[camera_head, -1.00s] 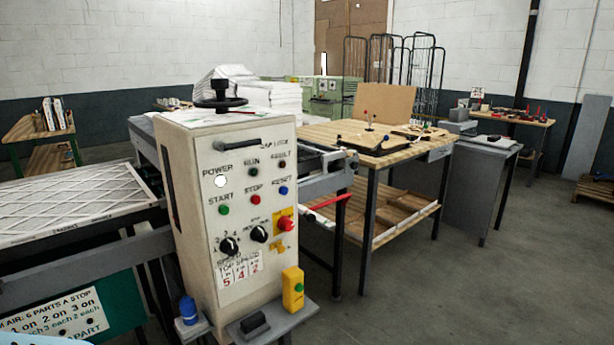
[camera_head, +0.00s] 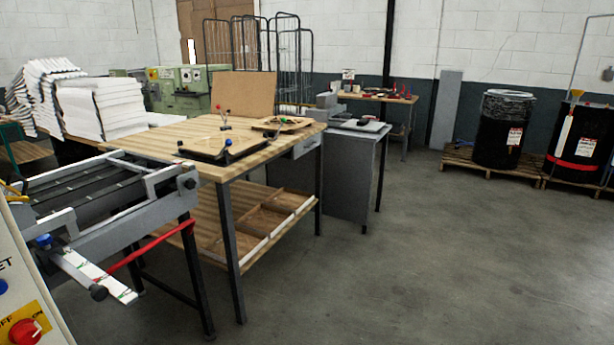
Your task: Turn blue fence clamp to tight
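A small blue knob (camera_head: 43,240) sits at the inner end of a white marked strip (camera_head: 95,275) on the metal outfeed frame, at the left of the head view. It may be the blue fence clamp; its setting is too small to read. I cannot tell for certain which blue knob is the clamp. Neither of my grippers is in view.
The control cabinet (camera_head: 22,290) fills the lower left corner. A red bar (camera_head: 150,246) and a dark-ended strip jut out near the frame. The wooden table (camera_head: 190,133) with its lower shelf stands in the middle. Open grey floor (camera_head: 430,260) lies to the right, with drums on pallets (camera_head: 503,130) behind.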

